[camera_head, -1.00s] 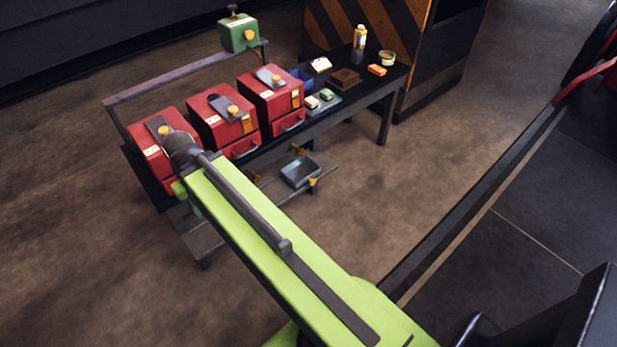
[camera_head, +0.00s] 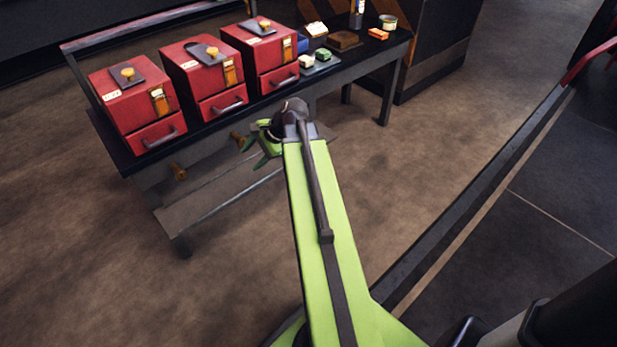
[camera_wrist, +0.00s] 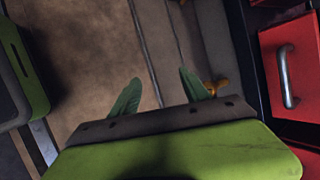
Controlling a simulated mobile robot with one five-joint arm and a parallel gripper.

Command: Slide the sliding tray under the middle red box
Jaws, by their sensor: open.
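The middle red box (camera_head: 200,75) stands on the dark bench between two other red boxes. My gripper (camera_head: 258,143) is low in front of the bench, below and right of the middle box. In the wrist view my gripper (camera_wrist: 160,92) shows two green fingers spread apart with nothing between them. A brass knob (camera_wrist: 216,87) is close to the right finger. I cannot tell whether they touch.
The left red box (camera_head: 130,105) and right red box (camera_head: 262,55) flank the middle one. Brass knobs (camera_head: 178,172) sit under the bench above a low grey shelf (camera_head: 205,203). Several small items stand on the bench's right end. The floor in front is clear.

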